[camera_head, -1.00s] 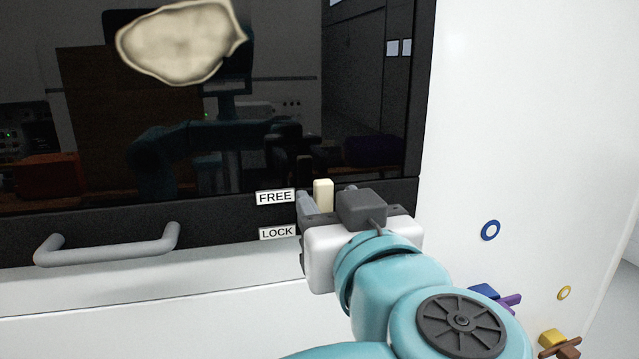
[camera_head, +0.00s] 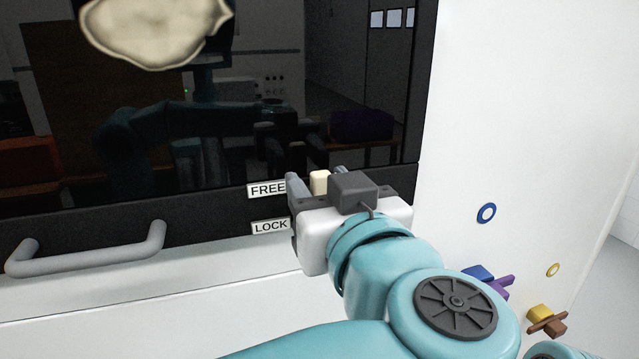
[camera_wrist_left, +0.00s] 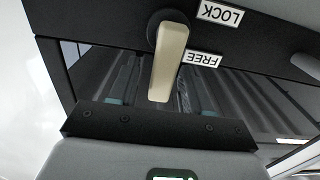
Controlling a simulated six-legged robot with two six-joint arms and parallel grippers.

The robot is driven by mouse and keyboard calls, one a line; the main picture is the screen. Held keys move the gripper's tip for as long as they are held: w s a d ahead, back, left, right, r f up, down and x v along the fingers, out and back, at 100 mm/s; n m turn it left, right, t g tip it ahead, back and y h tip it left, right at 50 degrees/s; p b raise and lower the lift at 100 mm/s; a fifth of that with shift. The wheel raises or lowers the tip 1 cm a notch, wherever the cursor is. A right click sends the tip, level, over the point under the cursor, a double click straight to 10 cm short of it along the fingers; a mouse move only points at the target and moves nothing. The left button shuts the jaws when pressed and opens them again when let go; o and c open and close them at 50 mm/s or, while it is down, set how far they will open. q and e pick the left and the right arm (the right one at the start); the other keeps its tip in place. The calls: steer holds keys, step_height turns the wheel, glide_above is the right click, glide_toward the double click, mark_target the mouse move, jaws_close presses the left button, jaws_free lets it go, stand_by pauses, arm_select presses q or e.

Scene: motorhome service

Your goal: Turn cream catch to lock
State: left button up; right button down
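The cream catch (camera_head: 320,181) sits on the dark lower frame of the window, right of the FREE label (camera_head: 267,189) and above the level of the LOCK label (camera_head: 270,226). In the left wrist view, which is upside down, the catch (camera_wrist_left: 168,62) extends from its dark round pivot past the FREE label (camera_wrist_left: 202,60). My left gripper (camera_head: 318,188) is at the catch, open, with a finger on either side. Contact cannot be told. The gripper body hides the catch's lower part in the head view. My right gripper is not in view.
A grey bar handle (camera_head: 88,250) projects at lower left. The dark window (camera_head: 330,70) reflects my arms and the room. A blue ring (camera_head: 486,213), a yellow ring (camera_head: 553,269) and coloured knobs (camera_head: 540,316) are on the white wall at right.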

arm_select(q)
jaws_close()
steer(key=shift+m, duration=0.3)
steer(key=d+f+m, duration=0.1)
steer(key=m, duration=0.4)
steer(key=d+f+m+b, duration=0.1)
steer(key=m, duration=0.5)
steer(key=w+d+f+m+b, duration=0.1)
steer(key=f+m, duration=0.1)
steer(key=m, duration=0.4)
steer(key=shift+w+d, duration=0.1)
steer(key=shift+d, duration=0.3)
steer(key=shift+m, duration=0.3)
steer(key=shift+o, duration=0.7)
jaws_free()
steer(key=shift+f, duration=0.1)
